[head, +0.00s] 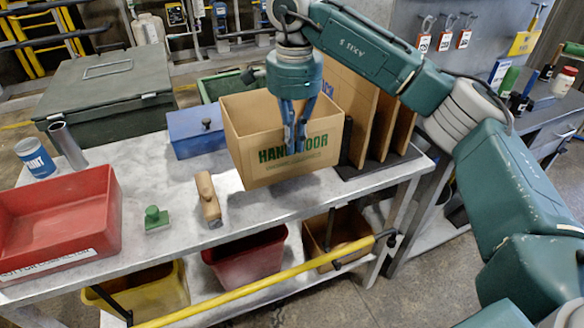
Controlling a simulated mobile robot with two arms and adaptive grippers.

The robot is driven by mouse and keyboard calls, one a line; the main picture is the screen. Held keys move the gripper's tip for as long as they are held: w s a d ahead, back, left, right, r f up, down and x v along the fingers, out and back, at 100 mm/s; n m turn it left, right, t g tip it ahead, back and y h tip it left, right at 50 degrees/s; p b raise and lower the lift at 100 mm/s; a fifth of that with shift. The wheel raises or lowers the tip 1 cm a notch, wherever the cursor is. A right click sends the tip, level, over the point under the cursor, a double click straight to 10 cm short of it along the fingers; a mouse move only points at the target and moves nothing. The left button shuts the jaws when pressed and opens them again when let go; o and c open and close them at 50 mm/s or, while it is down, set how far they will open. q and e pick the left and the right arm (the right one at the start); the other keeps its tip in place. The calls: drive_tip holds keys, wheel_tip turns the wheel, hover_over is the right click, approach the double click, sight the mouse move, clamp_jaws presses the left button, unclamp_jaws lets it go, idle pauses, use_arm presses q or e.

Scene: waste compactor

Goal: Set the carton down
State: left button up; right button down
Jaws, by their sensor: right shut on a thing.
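An open-topped tan carton (262,172) with green lettering is over the right half of the grey workbench (165,216). My right gripper (294,142) reaches down from above and is shut on the carton's near wall, one finger outside it. The carton looks nearly upright, slightly tilted. I cannot tell whether its base touches the bench top, as its underside is hidden. The inside is partly visible and looks empty. My left gripper is not in view.
A blue box (196,138) stands left of the carton, with brown upright panels (383,125) close on its right. A wooden-handled tool (208,198), a green stamp-like item (155,217) and a red tray (60,215) lie further left. A yellow rail (250,290) runs along the front.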

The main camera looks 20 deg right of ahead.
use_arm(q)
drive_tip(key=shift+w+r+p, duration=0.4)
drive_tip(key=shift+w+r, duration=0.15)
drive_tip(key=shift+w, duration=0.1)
use_arm(e)
wheel_tip(320, 180, down, 8)
drive_tip(key=shift+s+r, duration=0.15)
drive_tip(key=c, duration=1.9)
unclamp_jaws()
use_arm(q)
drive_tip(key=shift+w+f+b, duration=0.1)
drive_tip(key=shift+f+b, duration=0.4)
use_arm(e)
wheel_tip(320, 180, up, 12)
